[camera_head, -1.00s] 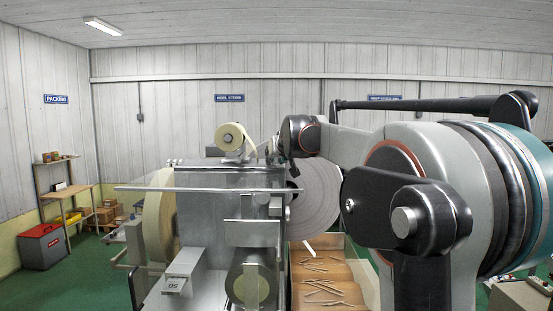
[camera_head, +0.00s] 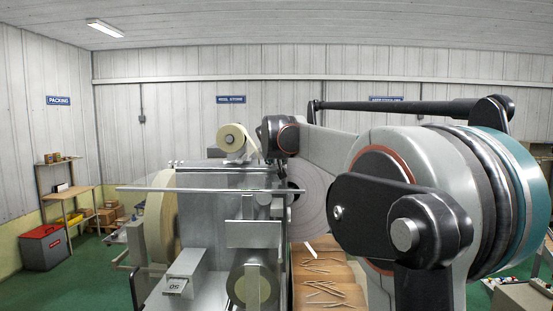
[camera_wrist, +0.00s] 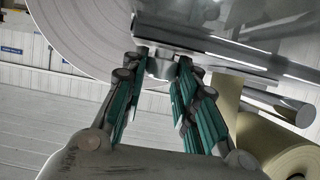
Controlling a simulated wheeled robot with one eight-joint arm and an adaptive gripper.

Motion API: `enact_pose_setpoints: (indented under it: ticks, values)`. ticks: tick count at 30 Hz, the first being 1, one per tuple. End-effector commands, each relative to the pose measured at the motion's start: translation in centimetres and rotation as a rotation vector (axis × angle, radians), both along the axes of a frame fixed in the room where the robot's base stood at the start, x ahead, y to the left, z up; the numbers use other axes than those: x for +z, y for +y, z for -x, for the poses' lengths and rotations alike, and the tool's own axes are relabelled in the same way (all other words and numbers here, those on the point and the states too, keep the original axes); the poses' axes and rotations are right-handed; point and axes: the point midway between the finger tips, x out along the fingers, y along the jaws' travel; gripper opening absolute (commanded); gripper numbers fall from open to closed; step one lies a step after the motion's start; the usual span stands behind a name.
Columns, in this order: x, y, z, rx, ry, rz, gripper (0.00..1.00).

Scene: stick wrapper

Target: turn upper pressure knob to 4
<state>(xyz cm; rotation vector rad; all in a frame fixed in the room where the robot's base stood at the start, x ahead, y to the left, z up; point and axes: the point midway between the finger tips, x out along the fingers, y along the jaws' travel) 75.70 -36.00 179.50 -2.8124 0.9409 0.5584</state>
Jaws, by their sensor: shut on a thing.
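In the wrist view, my gripper (camera_wrist: 162,72) has its two teal-padded fingers closed on either side of a short metal knob (camera_wrist: 160,68). The knob sticks out beneath a shiny metal part of the machine (camera_head: 215,215). The fingers hide part of the knob, and no number or pointer on it is readable. I cannot tell its setting. In the head view, my gripper and the knob are hidden behind the machine and my arm.
A large pale disc-shaped roll (camera_wrist: 85,30) is close to the gripper at upper left. A yellowish roll (camera_wrist: 275,145) and a metal rod (camera_wrist: 295,112) are at right. In the head view, a bin of loose sticks (camera_head: 325,280) stands right of the machine.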

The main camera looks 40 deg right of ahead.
Motion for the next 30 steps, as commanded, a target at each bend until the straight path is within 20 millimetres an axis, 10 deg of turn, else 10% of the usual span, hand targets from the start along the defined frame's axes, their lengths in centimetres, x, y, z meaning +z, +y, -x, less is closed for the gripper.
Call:
enact_pose_setpoints:
  ticks: [9,10,13,30]
  values:
    - [0.0,0.0,0.0,0.000,0.000,-0.001,0.03]
    - [0.0,0.0,0.0,0.000,0.000,-0.001,0.30]
    - [0.0,0.0,0.0,0.000,0.000,-0.001,0.47]
    - [1.0,1.5,1.9,0.001,0.002,0.001,0.47]
